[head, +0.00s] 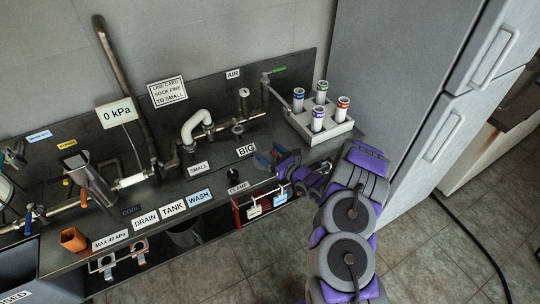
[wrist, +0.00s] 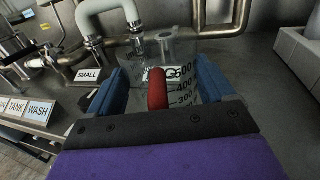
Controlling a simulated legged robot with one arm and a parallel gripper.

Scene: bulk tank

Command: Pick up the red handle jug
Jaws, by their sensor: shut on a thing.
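The jug (wrist: 185,52) is clear with black volume marks, and its red handle (wrist: 157,88) points toward me in the wrist view. My gripper (head: 272,160) is over the front of the bench by the BIG label in the head view. In the wrist view its blue jaws (wrist: 157,97) stand on both sides of the red handle, and it is shut on the handle. The jug is hard to make out in the head view. Its base is hidden in the wrist view, so I cannot tell whether it touches the bench.
A white rack (head: 318,130) with several capped bottles stands to the right on the bench. A white bent pipe (head: 197,127) and metal piping run along the back. A grey cabinet (head: 400,90) stands at right. Labels line the bench front, including WASH (head: 199,197).

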